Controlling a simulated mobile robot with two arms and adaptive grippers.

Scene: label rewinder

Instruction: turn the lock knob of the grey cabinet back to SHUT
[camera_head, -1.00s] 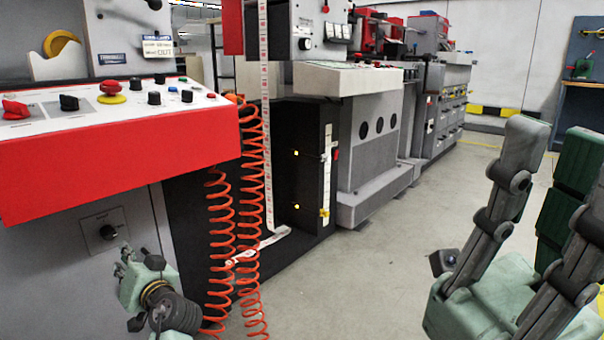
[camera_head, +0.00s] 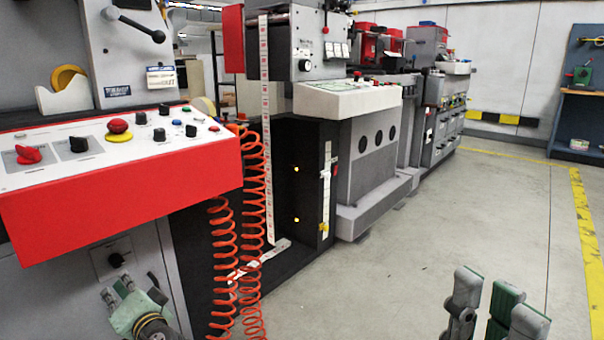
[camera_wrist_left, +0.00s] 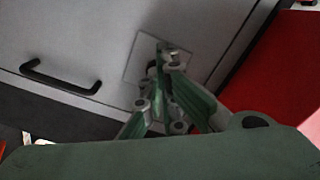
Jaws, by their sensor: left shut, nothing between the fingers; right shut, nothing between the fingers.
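The lock knob (camera_head: 116,260) is a small black knob on a light square plate (camera_head: 96,262) on the grey cabinet (camera_head: 60,305), below the red control panel. My left gripper (camera_head: 119,290) is just below the knob in the head view, shut and empty. In the left wrist view the plate (camera_wrist_left: 137,68) lies behind my left gripper (camera_wrist_left: 163,60), whose fingers hide most of the knob; I cannot tell whether they touch it. The knob's pointer direction and lettering are too small to read. My right gripper (camera_head: 482,285) is shut and empty over the floor at the lower right.
The red control panel (camera_head: 120,195) juts out above the knob. Orange coiled hoses (camera_head: 255,230) hang to the right of the cabinet. A black handle (camera_wrist_left: 60,80) is on the cabinet front. The floor (camera_head: 410,255) on the right is clear.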

